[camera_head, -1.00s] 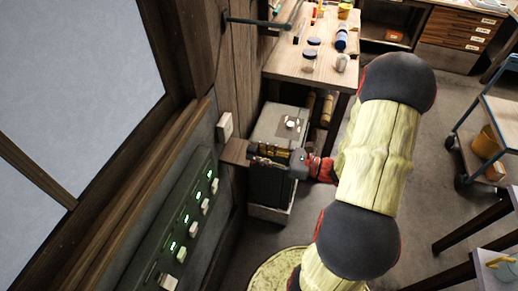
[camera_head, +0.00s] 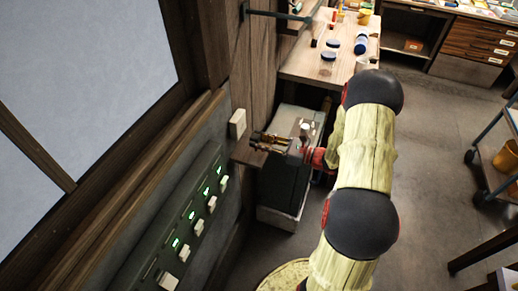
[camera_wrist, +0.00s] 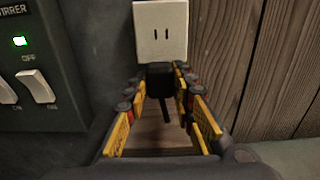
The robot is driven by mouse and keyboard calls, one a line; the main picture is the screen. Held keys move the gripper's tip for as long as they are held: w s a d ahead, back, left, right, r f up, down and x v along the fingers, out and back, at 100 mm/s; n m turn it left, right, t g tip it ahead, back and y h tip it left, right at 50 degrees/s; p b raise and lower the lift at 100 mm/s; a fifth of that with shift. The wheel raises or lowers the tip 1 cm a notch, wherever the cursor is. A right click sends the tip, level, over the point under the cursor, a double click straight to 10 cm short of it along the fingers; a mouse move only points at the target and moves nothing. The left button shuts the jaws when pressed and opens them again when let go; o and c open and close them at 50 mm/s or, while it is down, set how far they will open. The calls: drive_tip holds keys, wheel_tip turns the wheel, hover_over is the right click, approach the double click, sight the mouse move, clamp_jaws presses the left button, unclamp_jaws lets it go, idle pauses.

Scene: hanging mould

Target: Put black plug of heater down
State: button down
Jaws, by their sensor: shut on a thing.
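The black plug (camera_wrist: 160,76) is between my gripper's yellow-padded fingers (camera_wrist: 160,84) in the wrist view, with a short dark cord below it. My gripper is shut on it. Beyond it is a white wall socket (camera_wrist: 160,30), whose two slots show clear above the plug. The plug overlaps the socket's lower edge in this view; I cannot tell the gap between them. A small wooden shelf (camera_wrist: 160,138) shows below the fingers. In the head view my gripper (camera_head: 262,140) is near the shelf (camera_head: 244,154), just right of the socket (camera_head: 237,124). The plug is too small to make out there.
A panel of lit switches (camera_head: 190,222) is on the wall to the left. A wooden workbench (camera_head: 312,67) with jars and tools is behind. Open floor (camera_head: 430,150) lies to the right.

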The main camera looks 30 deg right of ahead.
sight(259, 153)
drive_tip(key=shift+w+f+b, duration=0.15)
drive_tip(key=shift+f+b, duration=0.3)
drive_tip(key=shift+f, duration=0.5)
drive_tip(key=shift+w+f+b, duration=0.15)
drive_tip(key=shift+f+b, duration=0.3)
drive_tip(key=shift+f, duration=0.45)
drive_tip(key=shift+f, duration=0.4)
drive_tip(key=shift+f, duration=0.2)
drive_tip(key=c, duration=1.5)
unclamp_jaws()
drive_tip(key=shift+r, duration=0.1)
